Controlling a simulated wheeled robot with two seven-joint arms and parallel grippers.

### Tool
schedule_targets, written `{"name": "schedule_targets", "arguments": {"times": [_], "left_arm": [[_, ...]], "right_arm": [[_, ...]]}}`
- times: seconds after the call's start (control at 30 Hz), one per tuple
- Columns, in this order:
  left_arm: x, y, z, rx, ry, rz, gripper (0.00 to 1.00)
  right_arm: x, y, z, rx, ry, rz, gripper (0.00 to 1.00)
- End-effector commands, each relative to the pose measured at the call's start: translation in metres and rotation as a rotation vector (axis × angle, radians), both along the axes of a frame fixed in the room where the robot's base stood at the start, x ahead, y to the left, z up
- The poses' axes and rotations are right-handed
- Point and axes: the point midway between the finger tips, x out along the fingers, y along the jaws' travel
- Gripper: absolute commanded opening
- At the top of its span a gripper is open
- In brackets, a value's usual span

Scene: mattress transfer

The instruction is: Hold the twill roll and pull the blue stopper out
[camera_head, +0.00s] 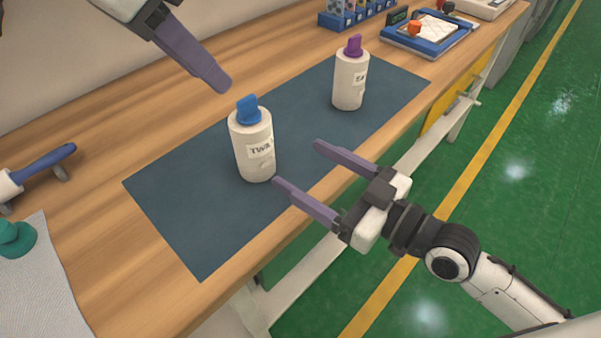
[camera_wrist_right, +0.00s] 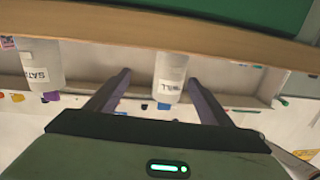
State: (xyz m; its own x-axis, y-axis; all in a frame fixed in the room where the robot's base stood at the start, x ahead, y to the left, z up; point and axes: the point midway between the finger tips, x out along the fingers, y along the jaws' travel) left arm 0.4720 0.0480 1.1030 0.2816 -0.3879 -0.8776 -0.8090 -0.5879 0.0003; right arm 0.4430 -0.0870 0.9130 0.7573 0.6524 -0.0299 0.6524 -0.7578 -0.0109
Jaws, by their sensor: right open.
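The twill roll (camera_head: 252,155) is a white cylinder labelled "TWI…", standing upright on the dark mat with the blue stopper (camera_head: 248,110) in its top. My right gripper (camera_head: 298,164) is open and empty, low to the right of the roll, its fingers pointing toward it. In the right wrist view, which is upside down, the twill roll (camera_wrist_right: 171,72) shows between the fingers, with the blue stopper (camera_wrist_right: 163,106) below it. My left gripper (camera_head: 219,84) is above and left of the stopper, apart from it. Only one finger shows clearly; its opening is unclear.
A second white roll (camera_head: 350,85) with a purple stopper (camera_head: 354,45) stands on the mat (camera_head: 185,225), behind and right. A blue-handled tool (camera_head: 45,163) and a green object (camera_head: 15,238) lie left. A blue rack (camera_head: 345,18) and blue tray (camera_head: 420,42) stand at the back.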

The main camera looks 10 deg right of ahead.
Motion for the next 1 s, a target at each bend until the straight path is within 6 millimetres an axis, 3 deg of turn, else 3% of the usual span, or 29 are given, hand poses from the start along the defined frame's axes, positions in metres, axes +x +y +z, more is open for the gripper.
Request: {"name": "schedule_targets", "arguments": {"times": [0.27, 0.7, 1.0], "left_arm": [[0.0, 0.0, 0.0, 0.0, 0.0, 0.0, 0.31], [0.0, 0.0, 0.0, 0.0, 0.0, 0.0, 0.31], [0.0, 0.0, 0.0, 0.0, 0.0, 0.0, 0.31]], "right_arm": [[-0.002, 0.026, -0.001, 0.015, -0.032, 0.04, 0.74], [0.051, 0.076, 0.0, 0.014, -0.031, 0.04, 0.74], [0.067, 0.09, -0.002, 0.011, -0.029, 0.04, 0.74]]}}
